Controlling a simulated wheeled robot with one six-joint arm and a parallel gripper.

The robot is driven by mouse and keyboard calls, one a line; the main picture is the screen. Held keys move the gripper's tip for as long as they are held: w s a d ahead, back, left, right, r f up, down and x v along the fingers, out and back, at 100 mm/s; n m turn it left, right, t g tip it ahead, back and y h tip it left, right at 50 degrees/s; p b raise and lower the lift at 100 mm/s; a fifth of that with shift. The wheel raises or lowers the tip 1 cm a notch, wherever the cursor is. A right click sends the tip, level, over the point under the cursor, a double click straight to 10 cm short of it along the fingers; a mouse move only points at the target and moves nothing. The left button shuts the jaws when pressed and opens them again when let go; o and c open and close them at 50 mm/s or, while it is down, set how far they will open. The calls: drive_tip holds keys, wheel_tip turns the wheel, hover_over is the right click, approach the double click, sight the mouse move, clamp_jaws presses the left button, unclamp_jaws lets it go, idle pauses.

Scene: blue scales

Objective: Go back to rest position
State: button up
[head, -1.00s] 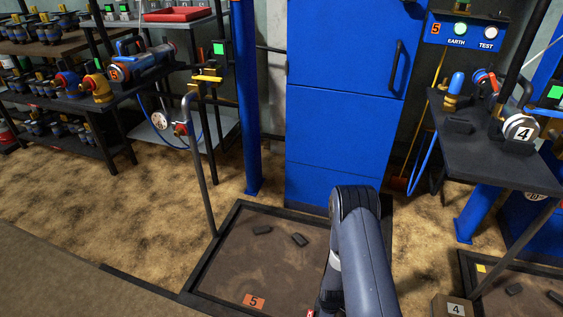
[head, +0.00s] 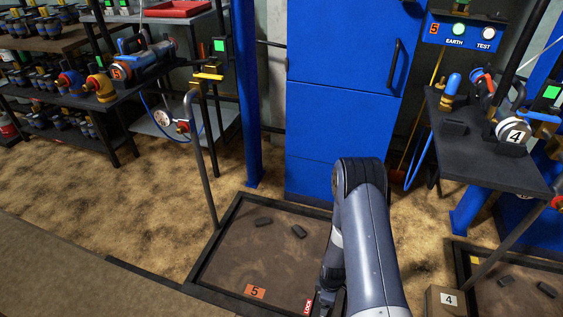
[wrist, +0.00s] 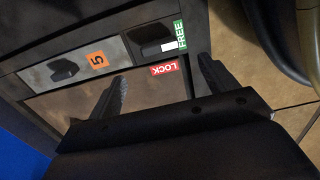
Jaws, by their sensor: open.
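My gripper (wrist: 160,90) shows in the wrist view with its two dark fingers spread apart and nothing between them. It hangs over the framed floor platform, near a red LOCK label (wrist: 165,69) and a green FREE label (wrist: 181,34). The LOCK label also shows there beside my arm (head: 308,306). The platform marked 5 (head: 222,262) has a dark rim and two small black blocks (head: 264,221) (head: 299,231).
A tall blue cabinet (head: 335,120) stands behind the platform. A bent grey post (head: 203,155) rises at the platform's left. A dark shelf (head: 490,160) with a dial marked 4 (head: 514,134) is at right. Loaded racks (head: 60,90) stand at left. Sandy floor (head: 130,215) is open at left.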

wheel_tip(320, 180, down, 10)
drive_tip(key=b, duration=0.4)
drive_tip(key=shift+r, duration=0.25)
drive_tip(key=shift+r+m+p, duration=0.4)
drive_tip(key=m, duration=0.4)
drive_tip(key=shift+w+a+m, duration=0.1)
drive_tip(key=shift+a+m, duration=0.05)
drive_tip(key=shift+m, duration=0.25)
drive_tip(key=m, duration=0.3)
drive_tip(key=shift+w+r+m+p, duration=0.1)
drive_tip(key=shift+m+p, duration=0.25)
drive_tip(key=shift+m, duration=0.05)
drive_tip(key=m+p, duration=0.1)
drive_tip(key=m, duration=0.3)
drive_tip(key=shift+w, duration=0.1)
drive_tip(key=m+p, duration=0.2)
drive_tip(key=m, duration=0.2)
drive_tip(key=shift+w+m, duration=0.1)
drive_tip(key=shift+m, duration=0.2)
drive_tip(key=shift+r+p, duration=0.25)
drive_tip(key=shift+p, duration=0.05)
drive_tip(key=shift+r, duration=0.7)
drive_tip(key=shift+r+p, duration=0.15)
drive_tip(key=shift+p, duration=0.15)
